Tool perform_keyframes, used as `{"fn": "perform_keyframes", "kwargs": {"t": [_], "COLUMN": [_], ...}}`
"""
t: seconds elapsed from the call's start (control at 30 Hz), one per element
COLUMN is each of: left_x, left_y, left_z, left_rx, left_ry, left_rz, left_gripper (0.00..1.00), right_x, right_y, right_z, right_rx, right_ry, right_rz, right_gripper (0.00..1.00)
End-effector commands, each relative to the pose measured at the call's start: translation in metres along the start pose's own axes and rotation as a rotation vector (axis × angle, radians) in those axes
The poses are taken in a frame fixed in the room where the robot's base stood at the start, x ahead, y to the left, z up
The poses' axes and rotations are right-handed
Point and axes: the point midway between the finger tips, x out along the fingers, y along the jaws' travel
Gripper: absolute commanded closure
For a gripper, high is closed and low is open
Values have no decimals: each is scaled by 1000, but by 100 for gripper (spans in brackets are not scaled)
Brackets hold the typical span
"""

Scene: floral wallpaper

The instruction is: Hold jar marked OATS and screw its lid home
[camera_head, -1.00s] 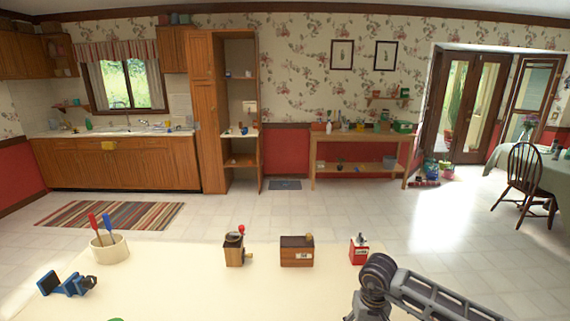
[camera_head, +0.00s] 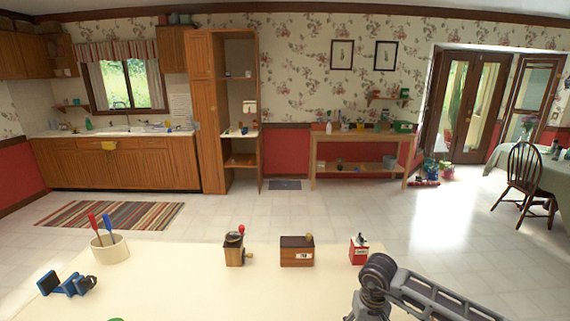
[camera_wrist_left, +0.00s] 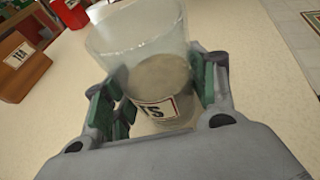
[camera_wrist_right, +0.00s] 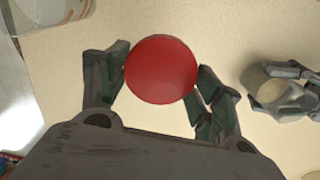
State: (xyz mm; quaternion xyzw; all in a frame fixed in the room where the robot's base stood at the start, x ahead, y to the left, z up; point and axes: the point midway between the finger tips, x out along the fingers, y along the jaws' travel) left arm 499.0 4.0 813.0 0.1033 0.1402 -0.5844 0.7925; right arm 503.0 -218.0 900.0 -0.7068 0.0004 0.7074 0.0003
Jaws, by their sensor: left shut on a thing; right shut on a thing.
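A clear glass jar (camera_wrist_left: 140,42) with pale contents is in the left wrist view, its open mouth up and no lid on it. Its label shows the letters "TS", the rest hidden by a finger. My left gripper (camera_wrist_left: 160,88) is shut around the jar's sides. My right gripper (camera_wrist_right: 158,85) is shut on a round red lid (camera_wrist_right: 160,68), seen flat-on in the right wrist view. In that view the left gripper with the jar (camera_wrist_right: 268,84) is to the right, apart from the lid. Neither gripper's fingers show in the head view.
On the cream table (camera_head: 200,290) stand a utensil crock (camera_head: 110,250), a grinder (camera_head: 234,250), a wooden tea box (camera_head: 297,252) and a red box (camera_head: 359,250). A blue device (camera_head: 66,284) lies at left. A striped container (camera_wrist_right: 50,10) is near the right gripper.

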Motion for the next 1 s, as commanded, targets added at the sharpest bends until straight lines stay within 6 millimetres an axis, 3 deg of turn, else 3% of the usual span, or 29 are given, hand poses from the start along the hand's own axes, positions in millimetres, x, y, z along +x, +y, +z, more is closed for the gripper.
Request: {"fn": "perform_keyframes", "kwargs": {"t": [0.77, 1.0], "left_x": [0, 0], "left_y": [0, 0], "left_z": [0, 0], "left_rx": [0, 0], "left_ry": [0, 0], "left_rz": [0, 0], "left_gripper": [65, 65], "right_x": [0, -8], "right_y": [0, 0], "right_z": [0, -6], "right_rx": [0, 0], "right_ry": [0, 1], "right_rz": [0, -1], "right_gripper": [46, 46]}}
